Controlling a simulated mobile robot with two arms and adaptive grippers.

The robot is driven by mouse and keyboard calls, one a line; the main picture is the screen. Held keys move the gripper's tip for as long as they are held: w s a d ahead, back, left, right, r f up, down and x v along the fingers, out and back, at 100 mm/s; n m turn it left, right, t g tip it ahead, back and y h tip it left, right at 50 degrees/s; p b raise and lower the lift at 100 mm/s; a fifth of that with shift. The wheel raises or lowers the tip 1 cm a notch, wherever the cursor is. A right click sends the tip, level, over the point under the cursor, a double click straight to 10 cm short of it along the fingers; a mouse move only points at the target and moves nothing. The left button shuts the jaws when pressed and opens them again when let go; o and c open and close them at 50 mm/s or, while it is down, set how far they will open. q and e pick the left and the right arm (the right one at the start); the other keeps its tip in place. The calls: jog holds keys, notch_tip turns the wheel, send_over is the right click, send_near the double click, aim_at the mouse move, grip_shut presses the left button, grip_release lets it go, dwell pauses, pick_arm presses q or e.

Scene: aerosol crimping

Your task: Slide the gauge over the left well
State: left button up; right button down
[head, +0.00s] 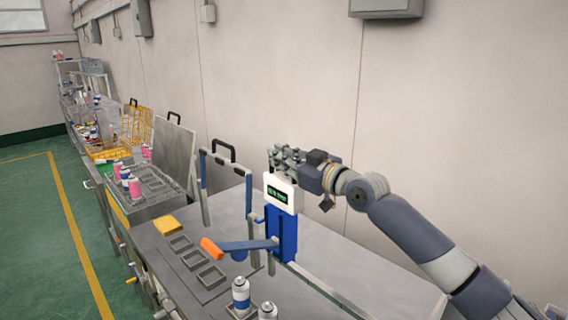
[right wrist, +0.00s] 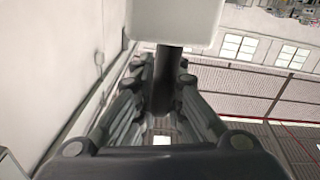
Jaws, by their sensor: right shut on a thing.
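The gauge (head: 281,193) is a white box with a dark green-lit display, above a blue carriage (head: 283,235) at the rail along the bench. A lever with an orange handle (head: 211,248) reaches left from the carriage. Several square wells (head: 195,259) lie in a row on the bench to the left of the gauge. My right gripper (head: 283,156) is just behind and above the gauge. In the right wrist view its fingers (right wrist: 161,82) are shut on a dark post (right wrist: 168,75) under a white block (right wrist: 174,22). My left gripper is not in view.
Two cans (head: 241,297) with white and blue sides stand at the front of the bench. A yellow block (head: 167,225) lies by the far well. An upright grey frame (head: 204,190) stands behind the wells. A tray with pink cans (head: 135,187) is farther left.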

jog(key=c, duration=2)
grip_release()
jog(key=shift+r, duration=0.4)
jog(key=o, duration=0.3)
jog(key=shift+o, duration=0.2)
jog(key=shift+w+a+f, duration=0.3)
jog(key=shift+s+r, duration=0.1)
jog(key=shift+r, duration=0.3)
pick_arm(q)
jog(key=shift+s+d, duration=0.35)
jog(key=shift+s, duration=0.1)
pick_arm(e)
notch_tip(320, 180, up, 9)
jog(key=shift+r, duration=0.1)
